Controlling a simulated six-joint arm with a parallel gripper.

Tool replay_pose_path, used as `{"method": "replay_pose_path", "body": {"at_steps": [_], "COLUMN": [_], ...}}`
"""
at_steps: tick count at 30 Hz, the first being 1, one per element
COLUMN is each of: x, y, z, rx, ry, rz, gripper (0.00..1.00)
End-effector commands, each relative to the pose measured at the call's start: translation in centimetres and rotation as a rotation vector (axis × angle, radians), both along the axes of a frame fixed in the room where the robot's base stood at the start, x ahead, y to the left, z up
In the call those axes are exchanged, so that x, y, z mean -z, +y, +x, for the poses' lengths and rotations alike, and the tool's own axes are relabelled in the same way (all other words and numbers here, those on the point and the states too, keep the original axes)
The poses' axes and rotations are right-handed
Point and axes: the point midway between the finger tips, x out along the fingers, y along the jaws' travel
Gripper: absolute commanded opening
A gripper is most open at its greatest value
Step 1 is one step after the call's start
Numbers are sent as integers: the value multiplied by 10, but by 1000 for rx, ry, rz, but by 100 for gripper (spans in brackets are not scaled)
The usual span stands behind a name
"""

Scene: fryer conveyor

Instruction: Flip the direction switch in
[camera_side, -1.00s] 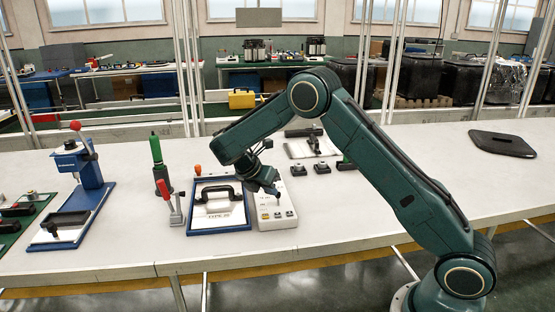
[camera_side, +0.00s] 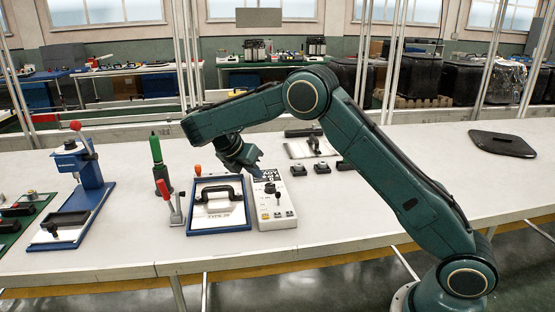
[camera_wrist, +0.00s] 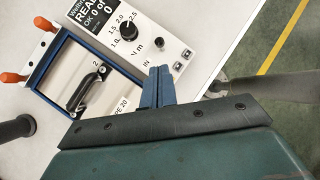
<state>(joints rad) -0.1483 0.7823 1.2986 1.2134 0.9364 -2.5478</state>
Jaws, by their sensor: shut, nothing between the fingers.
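A white control box (camera_side: 287,222) stands on the table just right of the blue-framed tray, with a dark display, a black knob (camera_side: 269,188), a small upright lever (camera_side: 278,200) and small buttons near its front. My gripper (camera_side: 258,168) is shut and empty, above the box's far end and apart from the lever. In the wrist view the box (camera_wrist: 107,48) shows its display, the round knob (camera_wrist: 129,32) and an "IN" label. My closed blue fingers (camera_wrist: 160,72) point at the panel beside "IN" and cover part of it. The lever's setting cannot be read.
The blue-framed tray (camera_side: 190,215) with a black handle sits left of the box, beside a red-handled clamp (camera_side: 175,210) and a green-topped tool (camera_side: 157,160). Small black parts (camera_side: 322,167) lie behind right. The table in front is clear.

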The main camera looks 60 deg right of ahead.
Motion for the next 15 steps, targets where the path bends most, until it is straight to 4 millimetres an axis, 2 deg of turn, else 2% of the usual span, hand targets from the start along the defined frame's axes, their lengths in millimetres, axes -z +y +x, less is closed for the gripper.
{"method": "replay_pose_path", "body": {"at_steps": [6, 15], "x": [-7, -8], "y": [6, 6], "z": [2, 2], "rx": [-1, 0], "ry": [0, 1], "rz": [2, 2], "gripper": [0, 0]}}
